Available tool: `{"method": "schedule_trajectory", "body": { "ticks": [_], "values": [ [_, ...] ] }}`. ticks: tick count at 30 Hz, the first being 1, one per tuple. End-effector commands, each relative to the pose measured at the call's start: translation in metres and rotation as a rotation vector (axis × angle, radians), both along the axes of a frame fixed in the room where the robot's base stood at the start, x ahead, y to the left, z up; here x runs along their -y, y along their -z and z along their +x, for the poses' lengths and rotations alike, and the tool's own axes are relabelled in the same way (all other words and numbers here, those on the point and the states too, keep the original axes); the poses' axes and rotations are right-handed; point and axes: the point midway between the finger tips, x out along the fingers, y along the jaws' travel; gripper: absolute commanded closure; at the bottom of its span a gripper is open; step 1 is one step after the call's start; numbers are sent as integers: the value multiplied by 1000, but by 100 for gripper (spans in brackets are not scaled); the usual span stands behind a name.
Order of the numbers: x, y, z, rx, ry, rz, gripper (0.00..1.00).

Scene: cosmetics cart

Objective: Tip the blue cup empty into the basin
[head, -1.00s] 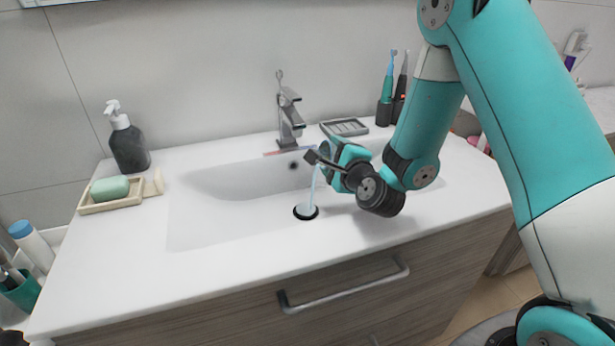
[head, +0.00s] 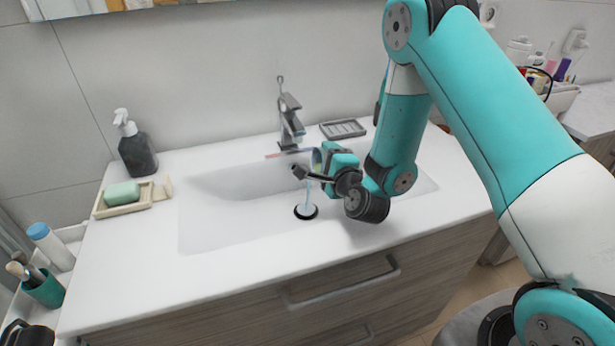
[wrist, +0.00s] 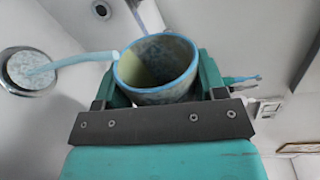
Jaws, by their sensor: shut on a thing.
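The blue-rimmed cup (wrist: 158,68) is held between the fingers of my gripper (wrist: 155,85) in the wrist view, its open mouth facing the camera. A thin pale blue stream (wrist: 75,63) runs from its rim to the drain (wrist: 28,72). In the head view my gripper (head: 322,165) is over the basin (head: 215,222), shut on the cup, which is mostly hidden by the gripper. The stream falls onto the drain (head: 306,212). How much liquid is left inside cannot be told.
A chrome faucet (head: 290,120) stands behind the gripper, with a grey soap dish (head: 342,128) beside it. A dark soap dispenser (head: 137,150) and a tray with green soap (head: 122,194) are at the left. The counter's front left is clear.

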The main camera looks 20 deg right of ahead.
Motion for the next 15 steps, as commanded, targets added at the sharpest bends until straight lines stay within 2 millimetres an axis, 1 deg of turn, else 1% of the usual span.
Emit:
{"method": "schedule_trajectory", "body": {
  "ticks": [1, 3, 15],
  "values": [
    [-1, -4, 0, -1, 0, -6, 66],
    [-2, -4, 0, -1, 0, -15, 66],
    [-4, -4, -1, 0, 0, -68, 66]
  ]
}}
